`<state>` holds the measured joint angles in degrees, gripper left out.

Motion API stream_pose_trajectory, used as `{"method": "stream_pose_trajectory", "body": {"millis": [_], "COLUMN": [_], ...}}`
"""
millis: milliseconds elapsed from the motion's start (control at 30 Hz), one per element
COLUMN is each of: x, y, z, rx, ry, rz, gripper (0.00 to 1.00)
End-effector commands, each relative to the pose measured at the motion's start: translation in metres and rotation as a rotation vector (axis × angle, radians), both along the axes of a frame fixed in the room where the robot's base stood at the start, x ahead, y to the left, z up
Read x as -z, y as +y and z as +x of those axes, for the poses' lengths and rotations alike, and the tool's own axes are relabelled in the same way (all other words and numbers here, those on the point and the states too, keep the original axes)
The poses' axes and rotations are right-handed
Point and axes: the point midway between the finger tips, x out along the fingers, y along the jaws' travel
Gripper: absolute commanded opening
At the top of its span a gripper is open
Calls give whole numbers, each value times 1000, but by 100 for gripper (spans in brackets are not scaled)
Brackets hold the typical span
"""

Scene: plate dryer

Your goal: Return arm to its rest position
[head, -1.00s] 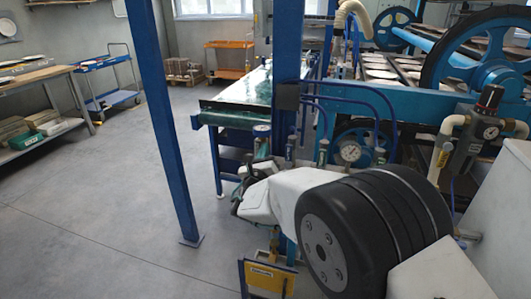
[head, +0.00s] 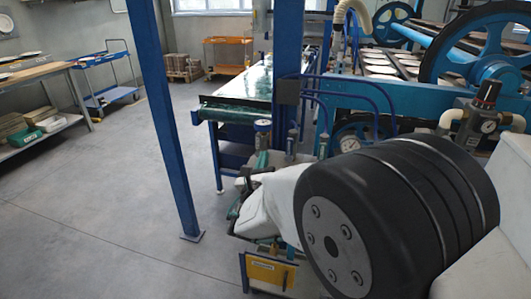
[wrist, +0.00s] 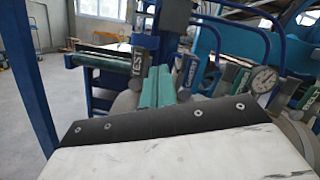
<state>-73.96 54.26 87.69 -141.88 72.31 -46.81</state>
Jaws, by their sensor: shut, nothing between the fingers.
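My gripper shows in the wrist view as two teal fingers (wrist: 156,88) close together, shut and empty, beyond a pale plate with a dark edge that is part of my own arm. In the head view my folded arm fills the lower right, with a large black joint and white links. In the wrist view, labelled valves, one marked TEST (wrist: 138,62), and a pressure gauge (wrist: 264,80) stand behind the fingers. I cannot tell the exact gap to them.
A blue post (head: 170,120) stands left of my arm. A green-topped conveyor table (head: 245,95) is ahead, with the blue dryer machine (head: 400,65) at right. A yellow-labelled box (head: 268,272) is low in front. The grey floor (head: 90,220) at left is clear.

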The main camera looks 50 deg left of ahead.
Motion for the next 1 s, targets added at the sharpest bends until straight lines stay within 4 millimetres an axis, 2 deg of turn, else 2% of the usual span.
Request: {"method": "stream_pose_trajectory", "body": {"millis": [200, 867, 933, 1000], "x": [0, 0, 6, 23], "y": [-13, -13, -20, -39], "z": [-7, -8, -2, 5], "rx": [1, -4, 23, 88], "ry": [1, 15, 70, 152], "rz": [0, 19, 59, 90], "gripper": [0, 0, 0, 0]}}
